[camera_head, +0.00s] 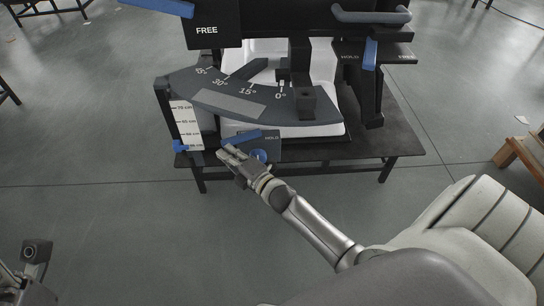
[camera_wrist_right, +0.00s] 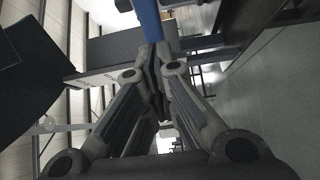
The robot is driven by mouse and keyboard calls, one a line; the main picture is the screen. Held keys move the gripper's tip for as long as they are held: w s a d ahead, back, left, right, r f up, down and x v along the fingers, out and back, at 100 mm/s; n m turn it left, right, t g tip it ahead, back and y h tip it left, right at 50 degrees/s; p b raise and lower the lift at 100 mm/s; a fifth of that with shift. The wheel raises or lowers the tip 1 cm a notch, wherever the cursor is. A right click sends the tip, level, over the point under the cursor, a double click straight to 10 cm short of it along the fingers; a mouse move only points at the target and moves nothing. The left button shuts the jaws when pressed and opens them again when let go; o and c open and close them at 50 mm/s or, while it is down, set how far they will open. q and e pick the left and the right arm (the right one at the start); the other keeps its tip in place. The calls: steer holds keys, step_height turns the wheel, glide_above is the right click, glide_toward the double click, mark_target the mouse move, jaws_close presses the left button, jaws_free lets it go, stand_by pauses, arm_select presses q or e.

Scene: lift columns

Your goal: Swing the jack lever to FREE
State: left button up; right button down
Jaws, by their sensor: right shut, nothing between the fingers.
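A blue lever (camera_head: 242,137) sits on the low black plate (camera_head: 272,142) marked HOLD, at the front of the column base. A round blue knob (camera_head: 260,155) is just below it. My right gripper (camera_head: 226,152) is shut and empty, with its fingertips close to the lever's left end. In the right wrist view a blue bar (camera_wrist_right: 150,20) runs up from just beyond the shut fingertips (camera_wrist_right: 155,62); whether they touch it I cannot tell. Part of my left arm's end (camera_head: 37,252) shows at the lower left, its fingers unclear.
A dial plate (camera_head: 235,104) with angle marks and a height scale (camera_head: 186,125) stand above and left of the lever. Another blue lever (camera_head: 370,53) is beside a HOLD/FREE plate (camera_head: 380,58). A third blue bar (camera_head: 157,6) is near a FREE panel (camera_head: 207,30). Floor in front is clear.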

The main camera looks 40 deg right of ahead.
steer(key=shift+w+r, duration=0.3)
steer(key=shift+w, duration=0.05)
stand_by(0.4)
